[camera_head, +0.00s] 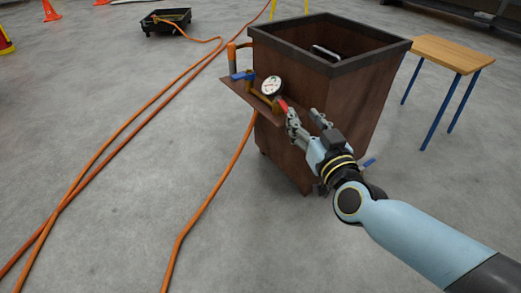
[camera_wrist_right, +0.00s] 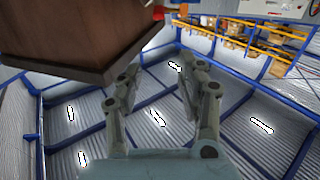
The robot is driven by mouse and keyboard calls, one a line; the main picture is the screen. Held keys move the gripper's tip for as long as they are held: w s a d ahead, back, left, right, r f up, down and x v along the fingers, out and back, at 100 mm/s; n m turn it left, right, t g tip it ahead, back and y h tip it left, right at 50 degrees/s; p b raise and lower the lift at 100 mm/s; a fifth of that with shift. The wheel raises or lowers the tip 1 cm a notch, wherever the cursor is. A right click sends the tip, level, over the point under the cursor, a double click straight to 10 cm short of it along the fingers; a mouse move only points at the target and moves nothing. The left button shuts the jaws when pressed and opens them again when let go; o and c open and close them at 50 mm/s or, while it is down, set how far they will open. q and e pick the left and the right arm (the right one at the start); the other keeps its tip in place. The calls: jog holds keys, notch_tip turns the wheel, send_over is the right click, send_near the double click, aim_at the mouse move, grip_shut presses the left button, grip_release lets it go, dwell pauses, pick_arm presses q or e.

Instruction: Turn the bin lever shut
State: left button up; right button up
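The brown bin (camera_head: 330,110) with a dark rim stands at the upper middle of the head view. A ledge on its left side carries brass pipework, a round gauge (camera_head: 272,86) and a blue handle (camera_head: 243,75). A small red part (camera_head: 283,105), perhaps a lever end, shows just below the gauge. My right gripper (camera_head: 304,115) is close to it, fingers apart; contact cannot be told. In the right wrist view the gripper (camera_wrist_right: 160,72) is open and empty, with the bin (camera_wrist_right: 80,30) at upper left and the red part (camera_wrist_right: 158,12) at the top edge. My left gripper is out of view.
Orange hoses (camera_head: 125,125) run over the grey floor left of the bin. A wooden table (camera_head: 453,52) with blue legs stands to the right. A black tray (camera_head: 165,22) lies at the back left, near orange cones (camera_head: 50,12).

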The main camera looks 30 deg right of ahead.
aim_at(285, 106)
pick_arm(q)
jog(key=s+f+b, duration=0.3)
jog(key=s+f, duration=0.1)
pick_arm(e)
jog(key=w+d+f, duration=0.1)
jog(key=w, duration=0.2)
jog(key=w+f, duration=0.1)
jog(key=w, duration=0.3)
jog(key=w+d+f, duration=0.1)
jog(key=w, duration=0.2)
jog(key=shift+w+d+f+b, duration=0.3)
jog(key=shift+f+b, duration=0.05)
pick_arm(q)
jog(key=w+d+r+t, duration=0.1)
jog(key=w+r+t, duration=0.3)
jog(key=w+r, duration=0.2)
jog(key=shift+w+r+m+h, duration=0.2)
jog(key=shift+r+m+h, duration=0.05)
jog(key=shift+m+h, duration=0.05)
pick_arm(e)
grip_shut()
